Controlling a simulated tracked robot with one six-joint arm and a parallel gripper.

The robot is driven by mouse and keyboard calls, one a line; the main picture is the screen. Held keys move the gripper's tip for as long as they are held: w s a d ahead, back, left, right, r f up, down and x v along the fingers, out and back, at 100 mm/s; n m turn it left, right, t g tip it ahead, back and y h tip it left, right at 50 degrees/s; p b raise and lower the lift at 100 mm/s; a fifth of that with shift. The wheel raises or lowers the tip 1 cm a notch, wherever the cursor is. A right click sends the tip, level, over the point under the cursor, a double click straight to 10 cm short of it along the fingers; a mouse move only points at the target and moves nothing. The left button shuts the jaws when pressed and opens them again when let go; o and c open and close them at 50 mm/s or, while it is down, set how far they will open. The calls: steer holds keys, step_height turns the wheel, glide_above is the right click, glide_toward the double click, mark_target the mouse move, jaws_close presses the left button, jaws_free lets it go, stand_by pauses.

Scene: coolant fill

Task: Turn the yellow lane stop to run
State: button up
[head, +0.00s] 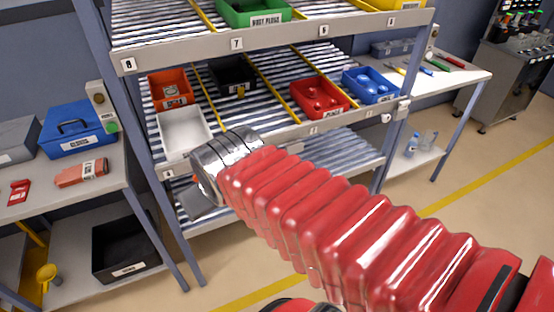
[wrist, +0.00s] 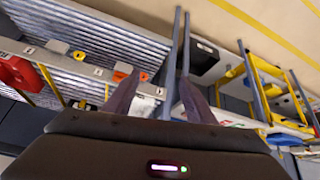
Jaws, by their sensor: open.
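A small yellow piece (wrist: 78,55), which looks like the yellow lane stop, sits at the front rail of the shelf in the wrist view. It is too small to tell which way it is turned. I cannot make it out in the head view, where my arm covers part of the rack. My gripper (wrist: 161,77) is open and empty, its two dark fingers apart, to the right of the yellow piece in the picture and not touching it. In the head view my gripper (head: 204,199) shows only partly, in front of the rack's lower left.
Small orange pieces (wrist: 118,76) sit close by along the rail. The roller rack holds a white bin (head: 184,132), an orange bin (head: 170,89), a red bin (head: 319,98) and a blue bin (head: 370,86). The right floor is clear.

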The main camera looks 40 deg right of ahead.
steer(key=w+d+f+t+h, duration=0.1)
steer(key=w+d+f+t, duration=0.1)
steer(key=w+d+f, duration=0.7)
steer(key=w+d+f+t+h, duration=0.2)
steer(key=w+d, duration=0.4)
steer(key=d, duration=0.6)
steer(key=s+d+f+m+t+h, duration=0.1)
steer(key=s+d+f+m+t, duration=0.1)
steer(key=s+d+f+t, duration=0.4)
steer(key=s+d+f, duration=0.2)
steer(key=s+f, duration=0.1)
steer(key=f, duration=0.2)
steer(key=shift+s+d+f+m+t, duration=0.15)
steer(key=shift+s+d+m+t, duration=0.15)
steer(key=shift+m+t, duration=0.1)
steer(key=shift+w, duration=0.1)
steer(key=x, duration=1.3)
steer(key=shift+w+d, duration=0.15)
steer(key=shift+w, duration=0.15)
steer(key=shift+f, duration=0.1)
steer(key=shift+c, duration=0.4)
